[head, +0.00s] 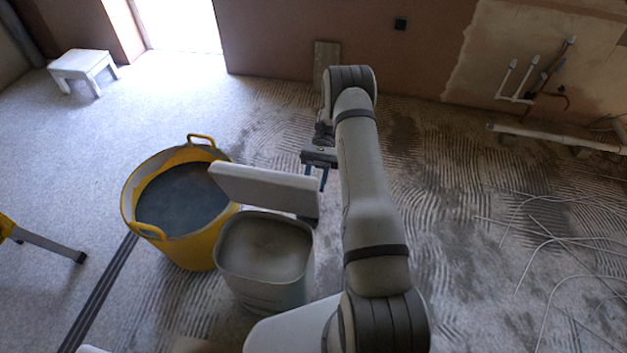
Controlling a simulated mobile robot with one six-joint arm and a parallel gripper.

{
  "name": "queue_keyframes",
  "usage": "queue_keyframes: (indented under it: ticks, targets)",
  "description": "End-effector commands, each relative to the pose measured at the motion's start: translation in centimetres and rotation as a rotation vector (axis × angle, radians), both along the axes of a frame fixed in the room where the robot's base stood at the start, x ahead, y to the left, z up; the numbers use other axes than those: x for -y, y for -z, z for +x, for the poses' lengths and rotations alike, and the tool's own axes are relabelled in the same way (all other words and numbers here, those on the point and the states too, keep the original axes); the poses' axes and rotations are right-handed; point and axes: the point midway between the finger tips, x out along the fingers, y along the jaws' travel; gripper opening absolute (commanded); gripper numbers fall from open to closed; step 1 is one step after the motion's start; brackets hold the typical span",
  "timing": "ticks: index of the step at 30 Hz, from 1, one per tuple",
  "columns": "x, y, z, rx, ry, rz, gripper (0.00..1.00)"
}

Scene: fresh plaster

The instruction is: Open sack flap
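The sack (262,281) is a pale grey, open-topped bag standing on the floor in the head view, with grey material (262,243) inside. Its flap looks like a thick white slab (262,187) that stands raised and tilted along the far side of the opening. My gripper (316,183) points down at the flap's right end. Its two dark blue fingers show apart; the left one passes partly out of sight at the flap. I cannot tell whether the fingers touch or clamp the flap.
A yellow tub (190,248) of dark grey material stands close left of the sack. Loose cables (560,240) lie on the right floor, with a white pipe (555,137) behind. A white stool (82,66) stands far left. The floor behind the tub is clear.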

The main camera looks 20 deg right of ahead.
Motion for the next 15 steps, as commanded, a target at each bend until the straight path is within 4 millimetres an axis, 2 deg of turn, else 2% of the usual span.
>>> queue_keyframes:
  ticks: [8, 11, 15]
  targets:
    - [0.0, -0.2, -0.1, -0.002, -0.001, 0.000, 0.35]
    - [0.0, -1.2, 0.0, -0.001, -0.001, -0.001, 0.35]
    - [0.0, -3.8, 0.0, -0.001, -0.001, -0.001, 0.35]
